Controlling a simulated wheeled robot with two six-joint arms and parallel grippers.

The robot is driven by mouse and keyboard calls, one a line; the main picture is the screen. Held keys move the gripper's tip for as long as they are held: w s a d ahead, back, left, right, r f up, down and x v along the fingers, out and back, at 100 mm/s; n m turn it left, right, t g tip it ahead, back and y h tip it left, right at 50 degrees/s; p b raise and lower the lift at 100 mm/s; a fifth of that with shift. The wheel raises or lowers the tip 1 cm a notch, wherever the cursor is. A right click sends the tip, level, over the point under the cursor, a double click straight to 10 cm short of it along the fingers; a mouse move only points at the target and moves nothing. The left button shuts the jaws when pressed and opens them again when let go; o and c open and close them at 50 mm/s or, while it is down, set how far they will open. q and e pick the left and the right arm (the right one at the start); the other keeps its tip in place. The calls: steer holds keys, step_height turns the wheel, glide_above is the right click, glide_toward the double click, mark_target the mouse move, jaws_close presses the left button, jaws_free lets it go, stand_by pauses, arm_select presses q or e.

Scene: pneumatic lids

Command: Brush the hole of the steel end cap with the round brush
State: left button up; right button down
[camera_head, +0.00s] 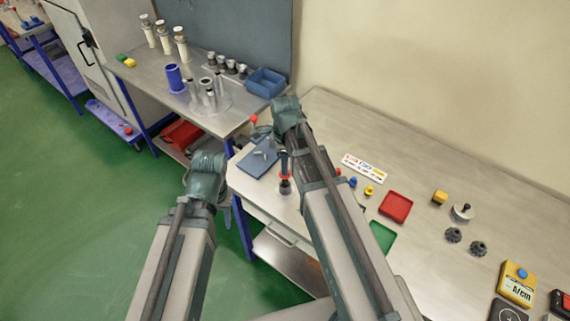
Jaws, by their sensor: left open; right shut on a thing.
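My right arm reaches over the near workbench, and its wrist hides most of the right gripper (283,152).
A blue-grey plate (258,158) with small parts lies left of the tool. Right of my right arm are a red tray (395,207), a green tray (382,237), knobs and dark round fittings (454,235). A second bench (205,112) holds several cylinders and a blue bin (266,82).

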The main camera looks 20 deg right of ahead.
steer(key=shift+f, duration=0.15)
steer(key=shift+f+b, duration=0.95)
steer(key=shift+b, duration=0.1)
steer(key=shift+r, duration=0.2)
steer(key=shift+r+p, duration=0.9)
steer(key=shift+p, duration=0.2)
steer(key=shift+f, duration=0.2)
steer(key=shift+f+b, duration=0.85)
steer(key=shift+b, duration=0.2)
steer(key=shift+r+p, duration=3.55)
